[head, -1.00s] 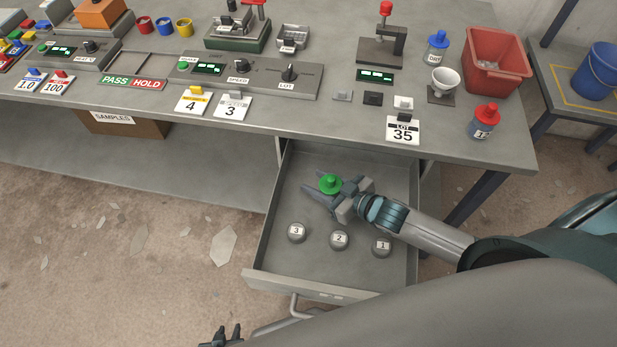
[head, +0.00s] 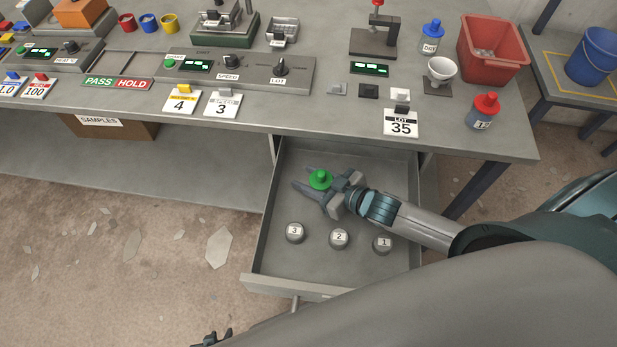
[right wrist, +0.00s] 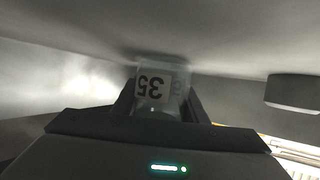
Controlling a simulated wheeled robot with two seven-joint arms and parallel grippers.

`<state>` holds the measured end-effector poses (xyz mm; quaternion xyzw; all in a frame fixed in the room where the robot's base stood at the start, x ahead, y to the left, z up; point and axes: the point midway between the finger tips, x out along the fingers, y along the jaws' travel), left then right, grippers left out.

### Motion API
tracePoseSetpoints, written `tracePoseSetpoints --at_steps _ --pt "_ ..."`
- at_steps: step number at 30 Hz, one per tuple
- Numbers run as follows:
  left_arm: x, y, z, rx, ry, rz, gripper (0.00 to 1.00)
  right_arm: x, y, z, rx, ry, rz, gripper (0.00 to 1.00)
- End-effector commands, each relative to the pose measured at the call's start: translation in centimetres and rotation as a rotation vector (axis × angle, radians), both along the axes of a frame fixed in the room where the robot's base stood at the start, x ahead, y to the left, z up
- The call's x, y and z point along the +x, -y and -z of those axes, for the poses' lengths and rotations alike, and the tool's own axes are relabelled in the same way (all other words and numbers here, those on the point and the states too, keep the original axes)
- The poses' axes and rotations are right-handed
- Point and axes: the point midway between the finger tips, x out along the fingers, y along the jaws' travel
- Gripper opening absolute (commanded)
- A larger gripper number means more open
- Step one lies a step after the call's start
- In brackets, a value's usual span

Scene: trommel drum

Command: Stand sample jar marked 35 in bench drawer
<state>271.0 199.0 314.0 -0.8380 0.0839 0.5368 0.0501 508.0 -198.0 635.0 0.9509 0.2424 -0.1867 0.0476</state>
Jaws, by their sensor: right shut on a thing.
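The sample jar, a clear jar with a green lid (head: 320,179), is in my right gripper (head: 316,189), inside the open bench drawer (head: 290,262). The gripper is shut around the jar, over the back left part of the drawer. In the right wrist view the jar (right wrist: 157,88) shows its 35 label upside down between the fingers. In the head view it looks about upright; I cannot tell whether its base touches the drawer floor. My left gripper (head: 215,339) is at the bottom edge, partly cut off.
Three round grey weights marked 3 (head: 295,232), 2 (head: 340,238) and 1 (head: 382,243) stand in the drawer's front half. The bench top (head: 300,112) overhangs the drawer's back. The drawer's front left is clear.

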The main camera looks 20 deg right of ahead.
Motion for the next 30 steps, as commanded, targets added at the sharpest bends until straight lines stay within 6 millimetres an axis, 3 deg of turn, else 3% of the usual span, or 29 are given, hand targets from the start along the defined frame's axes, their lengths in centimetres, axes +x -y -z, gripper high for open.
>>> tracePoseSetpoints --at_steps 2,3,5,17,30 --pt "0.0 0.0 0.1 0.001 -0.003 0.000 0.31 0.0 0.0 0.2 0.001 0.000 0.000 0.17" --pt "0.0 0.0 0.0 0.001 -0.003 0.000 0.31 0.0 0.0 0.2 0.000 0.001 0.000 0.48" --pt "0.0 0.0 0.0 0.000 -0.003 -0.001 0.31 0.0 0.0 0.2 0.000 0.001 0.000 0.58" --pt "0.0 0.0 -0.1 -0.001 0.003 -0.001 0.31 0.0 0.0 -0.2 0.000 0.000 0.000 0.58" --pt "-0.3 -0.1 0.3 0.003 -0.019 -0.001 0.31 -3.9 2.1 -1.8 -0.001 -0.002 0.000 0.58"
